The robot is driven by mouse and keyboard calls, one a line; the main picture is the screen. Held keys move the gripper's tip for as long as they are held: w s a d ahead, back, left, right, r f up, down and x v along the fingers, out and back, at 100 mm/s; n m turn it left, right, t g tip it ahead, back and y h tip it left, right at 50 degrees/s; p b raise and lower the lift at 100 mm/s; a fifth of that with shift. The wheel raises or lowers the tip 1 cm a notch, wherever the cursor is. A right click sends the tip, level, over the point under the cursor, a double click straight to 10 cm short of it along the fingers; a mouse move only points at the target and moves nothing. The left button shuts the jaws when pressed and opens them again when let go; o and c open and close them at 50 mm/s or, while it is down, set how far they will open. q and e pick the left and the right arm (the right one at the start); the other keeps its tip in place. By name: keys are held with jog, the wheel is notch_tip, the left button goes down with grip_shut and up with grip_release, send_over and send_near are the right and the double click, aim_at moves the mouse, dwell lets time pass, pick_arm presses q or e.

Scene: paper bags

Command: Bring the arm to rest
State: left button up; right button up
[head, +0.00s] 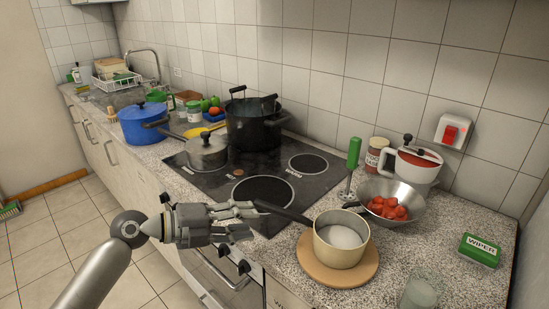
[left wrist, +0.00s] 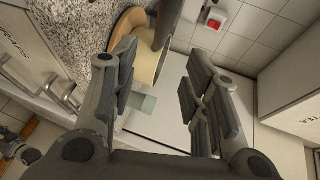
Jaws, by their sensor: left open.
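My left gripper (head: 246,221) is open and empty in the head view. It hangs in front of the stove's front edge, close to the dark handle of a cream saucepan (head: 341,240). The saucepan stands upright on a round wooden board (head: 312,270) and has pale contents. In the left wrist view the open fingers (left wrist: 160,95) are spread apart, with the saucepan (left wrist: 146,62) and its dark handle beyond and partly between them. I cannot tell whether a finger touches the handle.
A black stove (head: 262,191) carries a large black pot (head: 252,128) and a grey lidded pot (head: 207,153). A blue pot (head: 143,125) stands left of it. A steel pan (head: 413,199) with red pieces, a glass (head: 419,293) and a green wiper box (head: 479,251) stand at right. Open floor lies at left.

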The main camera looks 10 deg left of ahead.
pick_arm(q)
jog(key=s+d+f+n+g+y, duration=0.2)
jog(key=s+f+n+y, duration=0.4)
jog(key=s+f+n, duration=0.95)
jog(key=s+a+f+n+g+y, duration=0.1)
jog(key=s+a+f+n+y, duration=0.25)
jog(key=s+n, duration=0.3)
jog(key=s+a+f+n+g+y, duration=0.1)
jog(key=s+a+f+n+y, duration=0.2)
jog(key=s+a+f+n, duration=0.3)
notch_tip(320, 180, down, 25)
jog(key=s+g, duration=0.1)
jog(key=s, duration=0.2)
jog(key=s+a+f+g, duration=0.1)
jog(key=s+a+f, duration=0.1)
jog(key=s+f, duration=1.4)
jog(key=shift+s+a+m+g, duration=0.3)
jog(key=shift+a+m, duration=0.05)
jog(key=shift+m, duration=0.05)
